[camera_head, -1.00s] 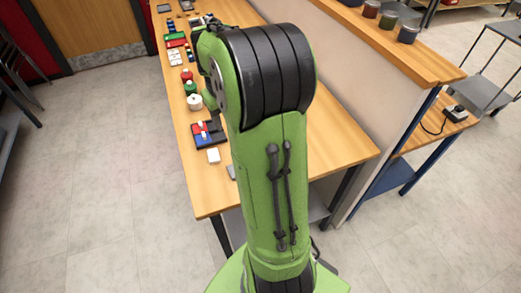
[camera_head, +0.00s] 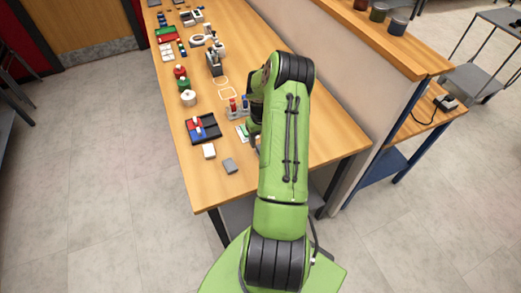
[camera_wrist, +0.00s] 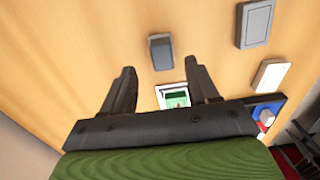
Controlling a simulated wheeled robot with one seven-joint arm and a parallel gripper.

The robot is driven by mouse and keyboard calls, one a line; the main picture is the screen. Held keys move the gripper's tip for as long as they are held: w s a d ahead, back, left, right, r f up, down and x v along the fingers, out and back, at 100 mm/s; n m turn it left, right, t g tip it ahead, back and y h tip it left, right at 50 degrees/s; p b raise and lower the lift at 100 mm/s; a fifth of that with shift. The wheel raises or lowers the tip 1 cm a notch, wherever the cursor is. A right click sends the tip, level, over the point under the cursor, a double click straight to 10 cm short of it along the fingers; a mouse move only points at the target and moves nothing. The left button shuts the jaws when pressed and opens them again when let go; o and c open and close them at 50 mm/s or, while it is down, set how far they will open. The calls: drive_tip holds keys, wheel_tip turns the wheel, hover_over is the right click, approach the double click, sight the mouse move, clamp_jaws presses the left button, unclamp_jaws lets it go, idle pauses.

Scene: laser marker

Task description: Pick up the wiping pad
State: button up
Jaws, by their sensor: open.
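My gripper (camera_wrist: 165,78) is open and empty, its two dark fingers apart above the wooden table. It points down in the head view, mostly hidden by my arm. Three block-like pieces could be the wiping pad; I cannot tell which by looks. A small dark grey block (camera_wrist: 161,52) lies just beyond the fingertips in the wrist view. A larger grey block (camera_wrist: 255,22) lies at its upper right, also in the head view (camera_head: 230,165). A white block (camera_wrist: 270,74) lies at the right; the head view shows it (camera_head: 209,151) too.
A white-framed card with green (camera_wrist: 174,97) lies between the fingers in the wrist view. A dark tray with red and blue pieces (camera_head: 203,128) and a holder with upright items (camera_head: 238,108) are farther along. A partition (camera_head: 345,120) bounds the table's right side.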

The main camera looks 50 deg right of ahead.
wheel_tip(320, 180, down, 4)
drive_tip(key=shift+a, duration=0.1)
clamp_jaws()
wheel_tip(320, 180, up, 10)
idle(0.6)
